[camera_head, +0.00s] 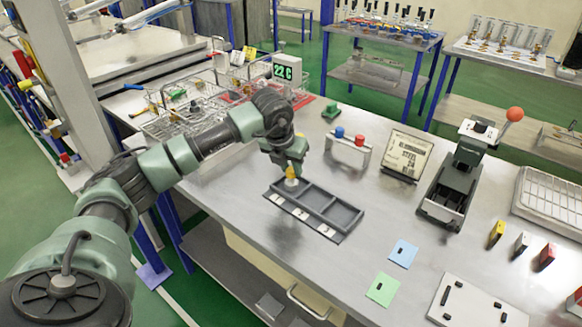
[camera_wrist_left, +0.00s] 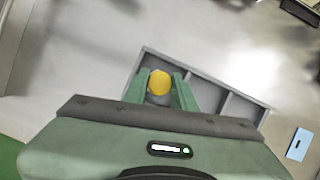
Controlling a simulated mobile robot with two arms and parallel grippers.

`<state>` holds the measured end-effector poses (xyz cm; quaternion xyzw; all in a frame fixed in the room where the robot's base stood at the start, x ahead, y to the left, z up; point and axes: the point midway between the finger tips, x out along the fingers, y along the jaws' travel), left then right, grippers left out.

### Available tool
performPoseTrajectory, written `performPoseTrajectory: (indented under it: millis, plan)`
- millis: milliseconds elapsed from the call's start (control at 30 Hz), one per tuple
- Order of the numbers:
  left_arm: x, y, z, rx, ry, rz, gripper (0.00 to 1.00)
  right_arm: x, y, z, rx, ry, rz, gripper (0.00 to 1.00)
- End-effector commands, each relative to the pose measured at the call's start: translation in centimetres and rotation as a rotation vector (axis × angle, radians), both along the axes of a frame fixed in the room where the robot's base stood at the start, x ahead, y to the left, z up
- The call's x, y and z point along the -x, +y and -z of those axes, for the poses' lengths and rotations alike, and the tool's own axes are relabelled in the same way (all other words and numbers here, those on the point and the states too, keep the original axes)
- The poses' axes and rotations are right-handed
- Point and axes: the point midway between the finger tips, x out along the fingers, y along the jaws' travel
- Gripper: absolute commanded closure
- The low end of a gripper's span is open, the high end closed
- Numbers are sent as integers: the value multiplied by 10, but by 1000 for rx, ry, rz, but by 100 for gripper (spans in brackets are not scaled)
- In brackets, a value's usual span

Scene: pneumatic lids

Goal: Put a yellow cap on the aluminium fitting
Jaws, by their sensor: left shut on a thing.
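My left gripper (camera_head: 291,172) points down over the leftmost compartment of the grey three-part tray (camera_head: 340,228). It is shut on a yellow cap (camera_head: 290,171). In the left wrist view the cap (camera_wrist_left: 159,82) shows as a yellow round between the two green fingers. A pale grey piece, apparently the aluminium fitting (camera_head: 292,183), shows directly below the cap; it also shows in the left wrist view (camera_wrist_left: 158,99). The cap looks in line with it, but whether it is fully seated cannot be told. My right gripper is not in view.
A stand with blue and red knobs (camera_head: 348,152), a document plate (camera_head: 406,152) and a lever press (camera_head: 455,178) stand behind and right. Blue (camera_head: 403,253) and green (camera_head: 382,289) cards lie in front. Wire baskets (camera_head: 186,118) stand at the back left. Metal tabletop around the tray is clear.

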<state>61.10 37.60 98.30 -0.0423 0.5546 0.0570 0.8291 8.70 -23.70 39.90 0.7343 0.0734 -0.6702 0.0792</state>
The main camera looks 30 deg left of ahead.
Motion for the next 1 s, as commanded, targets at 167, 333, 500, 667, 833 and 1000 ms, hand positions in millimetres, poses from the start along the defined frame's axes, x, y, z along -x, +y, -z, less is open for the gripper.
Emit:
performPoseTrajectory:
  millis: [167, 333, 500, 667, 833, 1000]
  plan:
    - [0, 0, 0, 0, 0, 0, 100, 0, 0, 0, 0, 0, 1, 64]
    - [0, 0, 2, 0, 0, 0, 100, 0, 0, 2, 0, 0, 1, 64]
    - [0, 0, 5, 0, 0, 0, 100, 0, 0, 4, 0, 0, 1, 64]
    - [0, 0, 7, 0, 0, 0, 100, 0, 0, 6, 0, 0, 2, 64]
    - [0, 0, 10, 0, 0, 0, 100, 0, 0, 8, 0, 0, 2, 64]
    - [0, 0, 12, 0, 0, 0, 100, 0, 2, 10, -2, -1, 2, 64]
